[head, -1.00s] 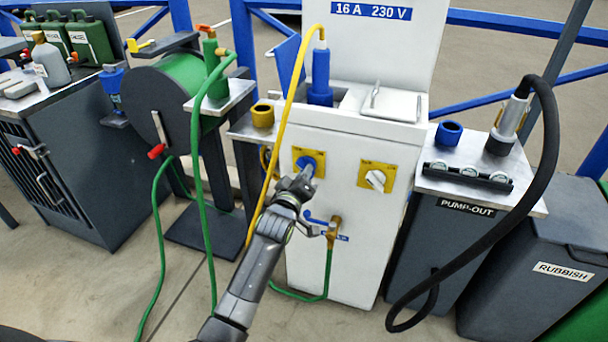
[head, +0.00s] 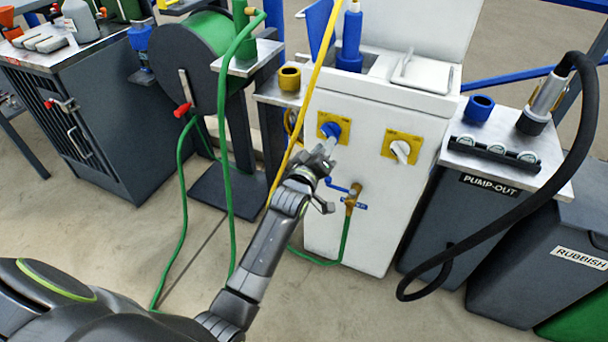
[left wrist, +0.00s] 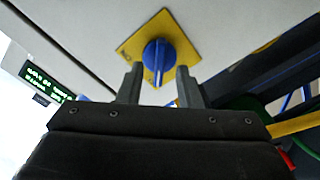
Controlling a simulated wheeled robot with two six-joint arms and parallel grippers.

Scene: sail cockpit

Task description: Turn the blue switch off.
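The blue switch (head: 331,130) is a round knob on a yellow plate on the front of the white power post. It also shows in the left wrist view (left wrist: 157,60), with a pale pointer line running roughly up and down in that picture. My left gripper (head: 327,147) is in front of the knob and just below it in the head view. In the left wrist view its two fingers (left wrist: 159,88) are apart, with the knob seen between and beyond their tips. Nothing is held. The exact gap to the knob is hard to tell. My right gripper is not in view.
A white switch (head: 400,150) on a second yellow plate is to the right. A brass tap (head: 352,198) with a blue handle is below. A yellow cable (head: 300,125) hangs just left of the blue switch, and a green hose (head: 226,150) further left.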

